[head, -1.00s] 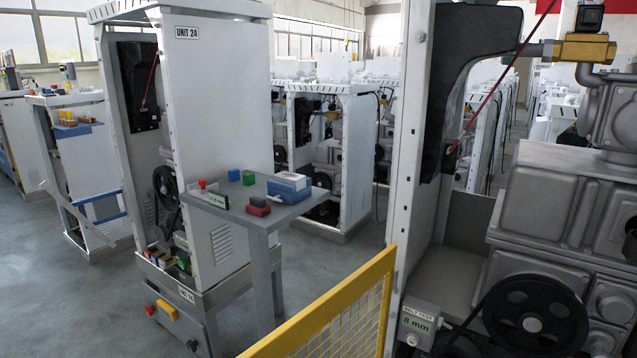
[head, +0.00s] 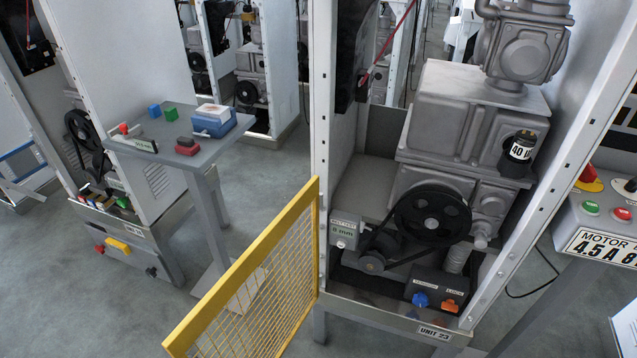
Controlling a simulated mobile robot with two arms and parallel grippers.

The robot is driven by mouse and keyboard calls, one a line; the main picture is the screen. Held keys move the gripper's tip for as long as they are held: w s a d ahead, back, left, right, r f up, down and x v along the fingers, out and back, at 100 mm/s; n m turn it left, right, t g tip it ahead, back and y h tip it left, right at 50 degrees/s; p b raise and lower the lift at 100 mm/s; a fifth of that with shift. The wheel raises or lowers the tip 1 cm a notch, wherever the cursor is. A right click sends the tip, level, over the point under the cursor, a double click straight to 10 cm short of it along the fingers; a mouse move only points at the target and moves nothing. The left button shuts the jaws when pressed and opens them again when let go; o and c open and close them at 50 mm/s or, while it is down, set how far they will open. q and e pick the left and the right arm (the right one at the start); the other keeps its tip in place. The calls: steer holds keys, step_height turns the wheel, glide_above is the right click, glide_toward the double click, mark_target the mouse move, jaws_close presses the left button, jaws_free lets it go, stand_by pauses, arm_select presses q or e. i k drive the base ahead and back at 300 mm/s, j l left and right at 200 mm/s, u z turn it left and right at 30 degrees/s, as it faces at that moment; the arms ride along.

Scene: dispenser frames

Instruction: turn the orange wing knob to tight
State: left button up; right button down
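The orange wing knob (head: 450,306) sits on the right of a small dark box (head: 436,288) low in the nearest machine frame, above the plate marked UNIT 23 (head: 434,332). A label above the knob seems to read LOCK. A blue knob (head: 420,299) sits to its left on the same box, under a label that is hard to read. The exact angle of the orange knob's wings is too small to tell. Neither of my grippers shows in the head view.
A yellow mesh guard (head: 255,270) juts out at the frame's left front. A black pulley (head: 432,214) with a belt is above the knobs. A motor control panel (head: 600,225) stands at right. A grey table (head: 165,130) with coloured blocks is at left, with open floor around it.

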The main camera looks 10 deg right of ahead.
mark_target(449, 305)
steer(key=z, duration=0.4)
steer(key=l+z, duration=0.15)
steer(key=z, duration=0.6)
steer(key=i, duration=0.1)
